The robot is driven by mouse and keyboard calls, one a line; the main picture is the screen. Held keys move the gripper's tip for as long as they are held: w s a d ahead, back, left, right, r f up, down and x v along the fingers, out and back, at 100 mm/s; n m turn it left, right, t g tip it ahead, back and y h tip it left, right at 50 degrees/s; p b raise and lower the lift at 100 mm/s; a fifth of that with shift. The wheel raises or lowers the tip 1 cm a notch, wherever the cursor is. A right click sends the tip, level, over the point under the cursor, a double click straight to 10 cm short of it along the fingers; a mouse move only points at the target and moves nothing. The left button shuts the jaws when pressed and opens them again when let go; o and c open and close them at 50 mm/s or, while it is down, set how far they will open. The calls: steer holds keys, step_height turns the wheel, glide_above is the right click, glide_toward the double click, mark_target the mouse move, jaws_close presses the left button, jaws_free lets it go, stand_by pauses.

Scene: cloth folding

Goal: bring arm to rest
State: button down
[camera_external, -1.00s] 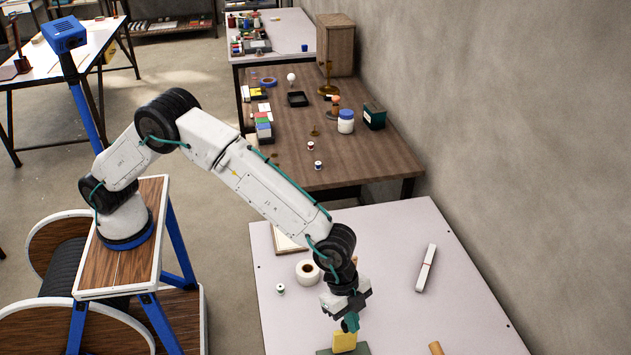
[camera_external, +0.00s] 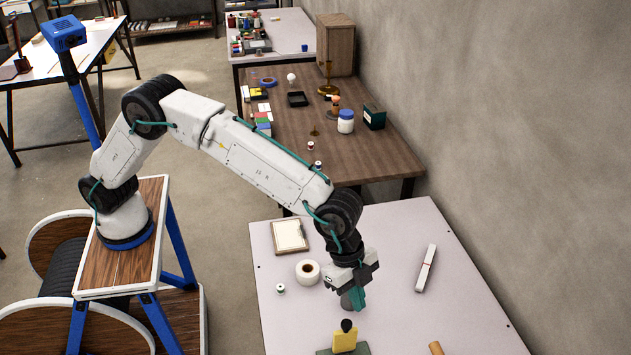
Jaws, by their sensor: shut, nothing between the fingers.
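My gripper (camera_external: 358,302) hangs fingers down above the pale table (camera_external: 400,260), at the front of the view. Its teal fingers are shut with nothing between them. Just below it in the picture, a yellow block-like thing (camera_external: 344,341) with a dark round top stands on a dark green base (camera_external: 327,352) at the lower edge of the view. A grey round thing (camera_external: 347,301) shows beside the fingers, partly hidden by them. The gripper looks apart from the yellow thing.
On the pale table are a white tape roll (camera_external: 307,272), a small spool (camera_external: 280,289), a framed pad (camera_external: 289,237), a long white bundle (camera_external: 426,268) and a brown tube (camera_external: 436,348). A wooden table (camera_external: 375,150) with several items stands behind. A wall is at the right.

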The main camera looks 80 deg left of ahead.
stand_by(0.7)
steer(key=s+a+r+n+g+y, duration=0.1)
steer(key=s+a+r+n, duration=0.1)
steer(key=s+a, duration=0.7)
steer(key=s+a+r+n+g+y, duration=0.1)
steer(key=s+a+r+n, duration=0.3)
steer(key=a, duration=0.8)
steer(key=s+a+r+n+g+y, duration=0.1)
steer(key=s+a, duration=0.7)
steer(key=a, duration=0.3)
steer(key=s+a+r+n+t, duration=0.2)
steer(key=s+a+n, duration=0.3)
steer(key=s+a, duration=1.1)
steer(key=shift+s+a+r+n+t+y, duration=0.3)
steer(key=shift+s+a+r, duration=0.05)
steer(key=shift+s, duration=1.75)
